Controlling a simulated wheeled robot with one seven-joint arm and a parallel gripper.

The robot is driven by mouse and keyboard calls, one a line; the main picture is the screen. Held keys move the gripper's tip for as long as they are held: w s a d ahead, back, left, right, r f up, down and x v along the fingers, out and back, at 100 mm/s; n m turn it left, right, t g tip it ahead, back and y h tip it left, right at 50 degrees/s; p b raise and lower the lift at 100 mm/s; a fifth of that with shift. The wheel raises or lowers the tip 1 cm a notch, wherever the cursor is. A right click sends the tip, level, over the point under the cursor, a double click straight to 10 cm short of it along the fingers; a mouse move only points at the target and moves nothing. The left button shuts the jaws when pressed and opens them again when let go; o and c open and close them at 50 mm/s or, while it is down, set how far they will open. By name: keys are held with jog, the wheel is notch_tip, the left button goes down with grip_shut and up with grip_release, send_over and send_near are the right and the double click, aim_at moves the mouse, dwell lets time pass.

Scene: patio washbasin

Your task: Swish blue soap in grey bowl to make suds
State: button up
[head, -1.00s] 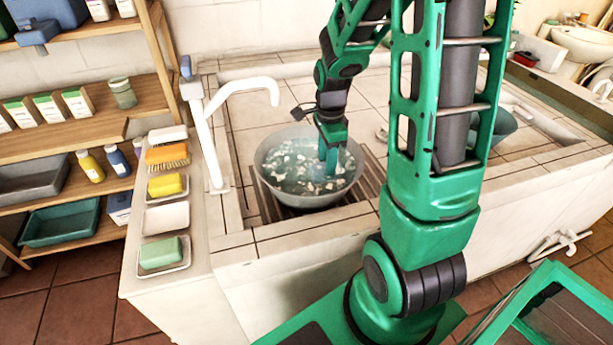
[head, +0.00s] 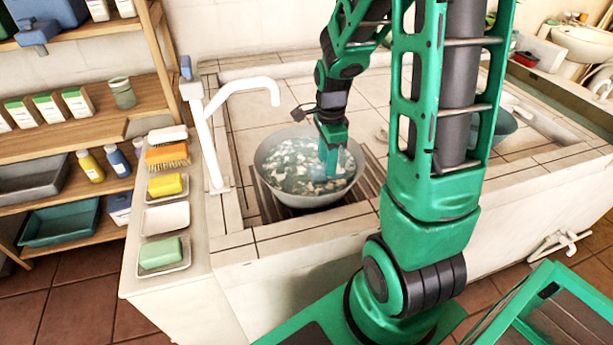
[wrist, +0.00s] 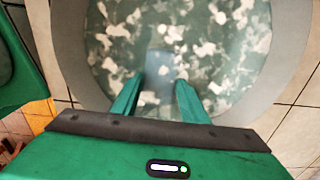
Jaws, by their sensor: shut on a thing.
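The grey bowl (head: 300,198) sits on the rack in the basin counter and holds bluish water with white suds patches (head: 293,160). My gripper (head: 329,165) reaches down into the right side of the bowl, its fingers at the water. In the wrist view my gripper (wrist: 158,92) is shut on the blue soap (wrist: 161,64), a pale bluish block between the fingertips. The soap's lower part is blurred by the water. In the wrist view the bowl's rim (wrist: 75,55) curves around the water, and foam patches spread across it.
A white tap (head: 212,145) stands just left of the bowl. Left of it, a ledge carries an empty white dish (head: 165,219), green soap (head: 160,252), yellow soap (head: 165,185) and a brush (head: 167,156). Shelves with bottles and boxes stand farther left.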

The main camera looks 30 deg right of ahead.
jog(key=shift+s+a, duration=0.2)
jog(key=shift+s, duration=0.45)
jog(key=shift+s+a, duration=0.2)
jog(key=shift+s, duration=0.4)
jog(key=shift+w+d, duration=0.3)
jog(key=shift+w, duration=0.65)
jog(key=shift+w+d, duration=0.3)
jog(key=shift+w, duration=0.6)
jog(key=shift+w+d, duration=0.3)
jog(key=shift+w, duration=0.65)
jog(key=shift+s+a, duration=0.3)
jog(key=shift+s, duration=0.65)
jog(key=shift+s+a, duration=0.35)
jog(key=shift+s, duration=0.6)
jog(key=shift+s+a, duration=0.3)
jog(key=shift+s, duration=0.65)
jog(key=shift+d, duration=0.1)
jog(key=shift+w+d, duration=0.25)
jog(key=shift+w, duration=0.4)
jog(key=shift+w+d, duration=0.25)
jog(key=shift+w, duration=0.35)
notch_tip(320, 180, up, 12)
jog(key=shift+r, duration=0.2)
